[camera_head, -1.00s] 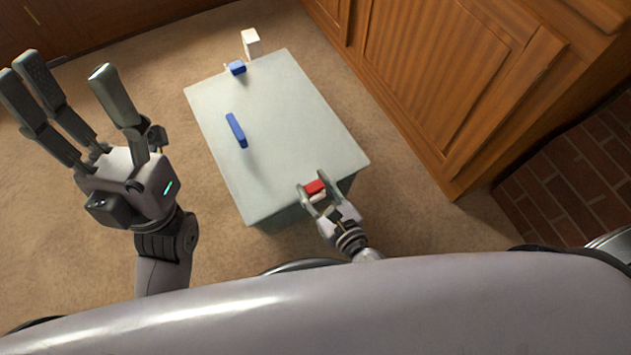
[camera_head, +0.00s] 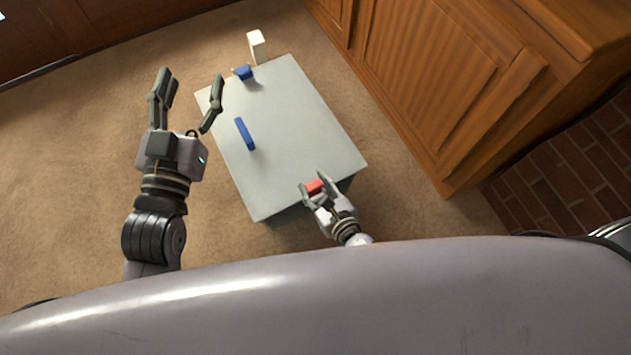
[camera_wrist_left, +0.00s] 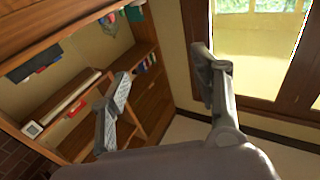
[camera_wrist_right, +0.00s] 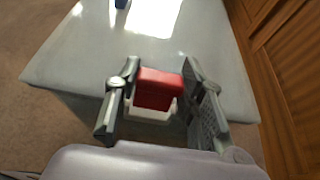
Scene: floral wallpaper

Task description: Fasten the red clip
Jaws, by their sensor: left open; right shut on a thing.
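The red clip (camera_head: 314,187) is at the near edge of the grey table (camera_head: 290,120). My right gripper (camera_head: 316,188) is shut on it. In the right wrist view the red clip (camera_wrist_right: 157,88) lies between the two fingers, with a white part (camera_wrist_right: 150,110) just below it on my side. I cannot tell whether the red and white parts are joined. My left gripper (camera_head: 190,92) is open and empty, raised to the left of the table. In the left wrist view its fingers (camera_wrist_left: 165,90) are spread, with only the room behind them.
A long blue piece (camera_head: 245,134) lies on the left part of the table. A smaller blue piece (camera_head: 243,73) is at the far edge, with a white block (camera_head: 257,46) beyond it. A wooden cabinet (camera_head: 430,80) stands to the right. The tabletop's middle is clear.

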